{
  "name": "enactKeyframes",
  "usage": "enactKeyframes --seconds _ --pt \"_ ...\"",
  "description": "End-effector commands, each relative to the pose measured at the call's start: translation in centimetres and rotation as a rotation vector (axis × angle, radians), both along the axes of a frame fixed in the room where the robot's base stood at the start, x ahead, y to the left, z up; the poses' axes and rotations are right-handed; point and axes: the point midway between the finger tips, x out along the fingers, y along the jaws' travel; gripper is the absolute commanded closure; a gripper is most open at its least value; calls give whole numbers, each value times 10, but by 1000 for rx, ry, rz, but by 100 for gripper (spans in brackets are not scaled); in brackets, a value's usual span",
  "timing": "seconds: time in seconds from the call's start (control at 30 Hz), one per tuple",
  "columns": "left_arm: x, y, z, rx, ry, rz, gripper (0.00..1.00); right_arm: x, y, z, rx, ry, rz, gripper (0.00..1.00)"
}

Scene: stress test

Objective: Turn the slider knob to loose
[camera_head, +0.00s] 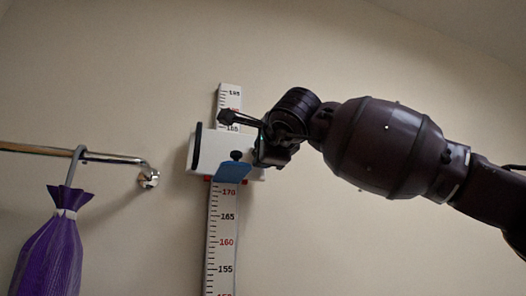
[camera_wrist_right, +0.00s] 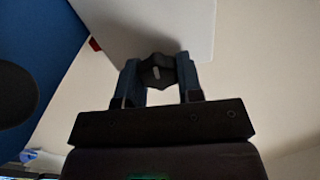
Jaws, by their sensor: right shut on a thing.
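A white slider (camera_head: 207,152) sits on a height scale (camera_head: 222,225) on the wall, just above the 170 mark. A blue flap (camera_head: 233,172) with a black knob (camera_head: 236,155) is on its front. My right gripper (camera_head: 262,151) is at the slider's right side, where the arm hides what it grips. In the right wrist view, my right gripper (camera_wrist_right: 158,82) is shut on a dark slider knob (camera_wrist_right: 155,70) with a light mark, beside the pale slider face (camera_wrist_right: 150,25). I cannot tell the mark's meaning. My left gripper is not in view.
A chrome rail (camera_head: 75,154) on the wall at left carries a purple bag (camera_head: 52,245) on a hook. The wall right of the scale and below my arm is bare. In the right wrist view, a dark rounded shape (camera_wrist_right: 12,95) is close at the left.

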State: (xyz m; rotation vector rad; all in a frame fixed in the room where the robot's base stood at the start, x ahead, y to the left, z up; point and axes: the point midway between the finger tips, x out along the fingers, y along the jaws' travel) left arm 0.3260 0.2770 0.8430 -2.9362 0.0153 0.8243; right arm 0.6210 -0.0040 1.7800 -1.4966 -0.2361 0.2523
Motion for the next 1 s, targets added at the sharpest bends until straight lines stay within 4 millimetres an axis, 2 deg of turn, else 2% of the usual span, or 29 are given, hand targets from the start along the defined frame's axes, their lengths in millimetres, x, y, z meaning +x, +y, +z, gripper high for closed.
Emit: enactKeyframes --seconds 0.23,0.7,0.73,0.9,1.0 --pt "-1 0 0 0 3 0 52 -1 0 2 -60 -23 2 90" --pt "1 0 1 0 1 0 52 -1 0 2 -73 -27 1 90" --pt "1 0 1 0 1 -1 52 -1 0 2 -73 -27 1 65" --pt "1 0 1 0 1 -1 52 -1 0 2 -73 -26 1 41" --pt "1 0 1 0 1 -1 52 0 0 1 -73 -26 1 41"
